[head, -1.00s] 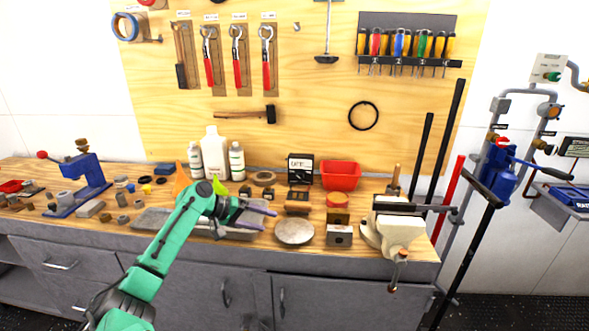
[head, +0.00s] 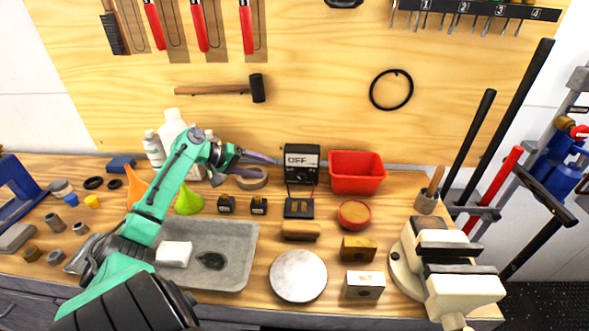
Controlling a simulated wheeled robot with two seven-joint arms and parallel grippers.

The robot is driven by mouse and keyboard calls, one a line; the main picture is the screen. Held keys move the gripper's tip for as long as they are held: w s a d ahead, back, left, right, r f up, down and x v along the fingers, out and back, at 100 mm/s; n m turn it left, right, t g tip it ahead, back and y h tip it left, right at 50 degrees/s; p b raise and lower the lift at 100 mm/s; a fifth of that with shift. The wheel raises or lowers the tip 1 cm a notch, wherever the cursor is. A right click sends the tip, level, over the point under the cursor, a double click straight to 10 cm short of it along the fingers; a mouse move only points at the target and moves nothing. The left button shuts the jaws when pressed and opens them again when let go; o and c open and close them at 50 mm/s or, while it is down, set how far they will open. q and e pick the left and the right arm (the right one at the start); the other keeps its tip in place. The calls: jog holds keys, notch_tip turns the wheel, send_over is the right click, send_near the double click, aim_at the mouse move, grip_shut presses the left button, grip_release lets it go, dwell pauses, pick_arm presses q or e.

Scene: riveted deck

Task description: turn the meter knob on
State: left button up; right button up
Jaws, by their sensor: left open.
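The meter (head: 301,152) is a black upright box whose pale display reads OFF. It stands at the back of the workbench, against the plywood board. Its knob is below the display, too small and dark to make out its position. My left gripper (head: 264,157) reaches in from the left and is open, with slim purple-grey fingers. Its fingertips are just left of the meter in the picture; I cannot tell whether they touch it. Nothing shows between the fingers. My right gripper is out of view.
A red bin (head: 356,173) stands right of the meter. A small black block (head: 299,208) with leads sits in front. A grey tray (head: 236,265), a round plate (head: 298,276) and a vise (head: 440,255) occupy the front.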

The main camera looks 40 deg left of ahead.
aim_at(297, 176)
pick_arm(q)
jog(key=x, duration=1.2)
jog(key=shift+d, duration=0.15)
jog(key=shift+w+d+f, duration=0.1)
jog(key=shift+w+d, duration=0.1)
jog(key=shift+d, duration=0.15)
jog(key=shift+w+f, duration=0.1)
jog(key=c, duration=0.9)
grip_shut()
jog(key=shift+p, duration=0.35)
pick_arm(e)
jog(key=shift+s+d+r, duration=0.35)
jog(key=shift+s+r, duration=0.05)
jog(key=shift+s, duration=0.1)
